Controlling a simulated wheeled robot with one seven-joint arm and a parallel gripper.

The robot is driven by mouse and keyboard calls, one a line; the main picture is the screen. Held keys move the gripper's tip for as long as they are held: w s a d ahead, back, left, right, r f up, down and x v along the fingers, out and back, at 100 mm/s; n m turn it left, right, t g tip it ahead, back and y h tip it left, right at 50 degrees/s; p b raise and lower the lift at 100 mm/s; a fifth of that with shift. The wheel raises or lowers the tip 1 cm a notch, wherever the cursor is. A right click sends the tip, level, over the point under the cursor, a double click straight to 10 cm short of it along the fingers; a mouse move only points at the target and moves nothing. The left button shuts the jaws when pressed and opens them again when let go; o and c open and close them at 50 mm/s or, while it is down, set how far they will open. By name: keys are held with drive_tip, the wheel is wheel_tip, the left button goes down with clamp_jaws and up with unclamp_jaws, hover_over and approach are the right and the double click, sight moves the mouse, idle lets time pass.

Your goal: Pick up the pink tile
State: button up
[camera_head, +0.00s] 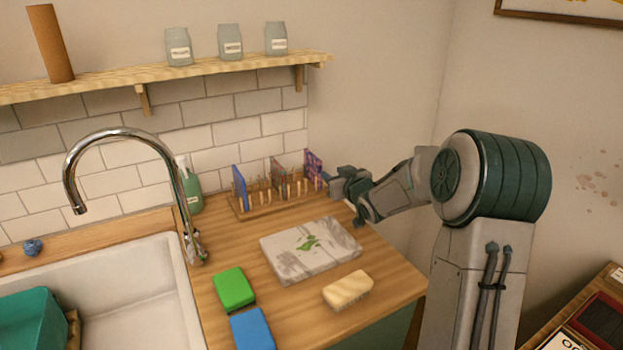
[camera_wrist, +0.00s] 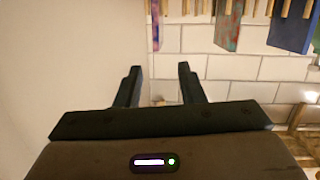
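A wooden rack (camera_head: 262,208) with upright pegs holds several thin tiles on the counter by the wall. No tile is plainly all pink. My gripper (camera_head: 333,181) is at the right end of the rack, close to the purple-pink tile. In the wrist view its two fingers (camera_wrist: 160,84) are apart with nothing between them. The purple-pink tile (camera_wrist: 155,25) shows beyond them, seen nearly edge-on.
A grey marbled slab (camera_head: 300,262) with a green smear lies in front of the rack. A green block (camera_head: 234,288), a blue block (camera_head: 252,330) and a cream bar (camera_head: 347,290) lie nearer. A sink (camera_head: 130,285) with a tap is at left; a shelf (camera_head: 200,68) hangs above.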

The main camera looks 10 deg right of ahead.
sight(305, 151)
drive_tip(key=w+a, duration=0.1)
drive_tip(key=w, duration=0.4)
drive_tip(key=w+a+f+t+y+p, duration=0.1)
drive_tip(key=w, duration=0.4)
drive_tip(key=w+a+f+y, duration=0.1)
drive_tip(key=w, duration=0.4)
drive_tip(key=shift+w+a+f+t, duration=0.2)
drive_tip(key=shift+a+t, duration=0.1)
drive_tip(key=shift+a, duration=0.1)
drive_tip(key=shift+r, duration=0.1)
clamp_jaws()
